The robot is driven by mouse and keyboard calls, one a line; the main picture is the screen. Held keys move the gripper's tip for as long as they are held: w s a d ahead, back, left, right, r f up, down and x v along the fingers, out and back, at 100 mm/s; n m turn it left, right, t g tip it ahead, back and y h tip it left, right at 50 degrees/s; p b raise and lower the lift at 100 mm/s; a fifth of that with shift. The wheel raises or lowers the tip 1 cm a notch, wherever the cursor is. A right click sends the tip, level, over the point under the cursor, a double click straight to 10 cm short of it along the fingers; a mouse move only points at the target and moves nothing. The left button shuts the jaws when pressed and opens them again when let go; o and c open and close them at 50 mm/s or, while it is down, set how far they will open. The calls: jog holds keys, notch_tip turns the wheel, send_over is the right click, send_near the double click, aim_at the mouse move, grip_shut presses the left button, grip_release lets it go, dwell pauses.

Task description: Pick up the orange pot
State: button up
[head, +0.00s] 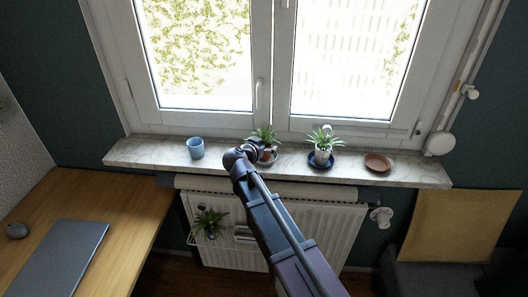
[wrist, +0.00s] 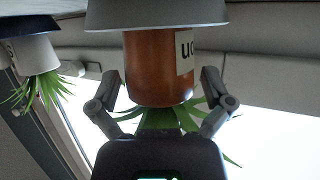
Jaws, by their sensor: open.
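The orange pot (wrist: 155,65) appears upside down in the wrist view, with a pale label at its right side and a green plant (wrist: 165,118) at its rim. It stands on a grey saucer (wrist: 155,14). My gripper (wrist: 163,88) is open, with one finger on each side of the pot; I cannot tell whether either touches it. In the head view the orange pot (head: 267,155) is on the window sill, partly hidden by my gripper (head: 246,151) and arm.
On the marble sill (head: 140,152), a blue cup (head: 195,148) stands left of the pot. A white potted plant (head: 322,155) on a dark blue saucer and an empty terracotta saucer (head: 377,162) stand right. The window (head: 265,95) rises behind; a radiator (head: 335,225) hangs below.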

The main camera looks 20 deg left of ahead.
jog(key=c, duration=1.2)
jog(key=shift+r, duration=0.15)
notch_tip(320, 180, up, 3)
jog(key=p, duration=0.3)
jog(key=s+d+r+p, duration=0.1)
jog(key=s+d+p, duration=0.1)
jog(key=s, duration=1.3)
jog(key=shift+s+d+r, duration=0.35)
jog(key=shift+d, duration=0.3)
